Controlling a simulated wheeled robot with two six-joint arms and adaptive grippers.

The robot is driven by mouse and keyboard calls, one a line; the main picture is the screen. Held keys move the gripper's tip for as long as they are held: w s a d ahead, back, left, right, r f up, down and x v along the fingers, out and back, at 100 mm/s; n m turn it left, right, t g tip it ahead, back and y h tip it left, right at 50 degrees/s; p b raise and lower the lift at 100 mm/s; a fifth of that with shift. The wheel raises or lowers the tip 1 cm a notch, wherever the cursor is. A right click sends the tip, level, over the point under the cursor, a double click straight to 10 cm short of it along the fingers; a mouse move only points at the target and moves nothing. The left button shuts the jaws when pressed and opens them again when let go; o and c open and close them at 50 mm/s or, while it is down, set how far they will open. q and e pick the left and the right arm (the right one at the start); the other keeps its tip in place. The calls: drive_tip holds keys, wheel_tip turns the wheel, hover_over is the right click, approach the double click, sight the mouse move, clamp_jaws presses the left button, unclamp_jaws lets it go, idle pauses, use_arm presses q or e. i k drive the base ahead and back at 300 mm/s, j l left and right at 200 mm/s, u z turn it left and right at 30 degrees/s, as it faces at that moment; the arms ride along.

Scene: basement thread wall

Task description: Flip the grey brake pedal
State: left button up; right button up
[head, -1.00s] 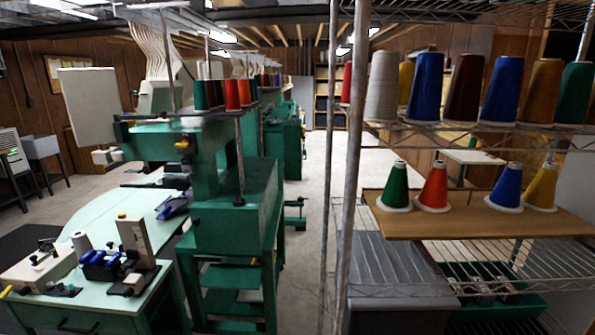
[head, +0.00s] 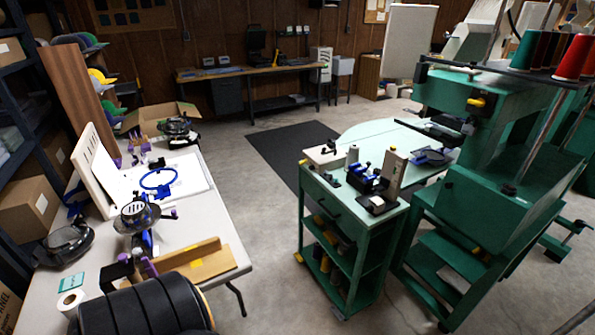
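A green wheeled cart (head: 347,213) with a pale top stands right of centre in the head view. Small yellow parts (head: 299,257) show low at its left side. A small greyish part (head: 338,314) shows at the foot of its front leg, too small to tell whether it is a wheel or a pedal. I cannot make out a grey brake pedal for certain. Neither of my grippers is in view.
A white table (head: 222,233) with hoops and caps stands at the left. A green machine (head: 490,200) stands at the right, close to the cart. Bare concrete floor (head: 272,225) lies between table and cart. A dark mat (head: 290,145) lies behind.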

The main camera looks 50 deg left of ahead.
sight(336, 311)
drive_tip(key=u, duration=1.25)
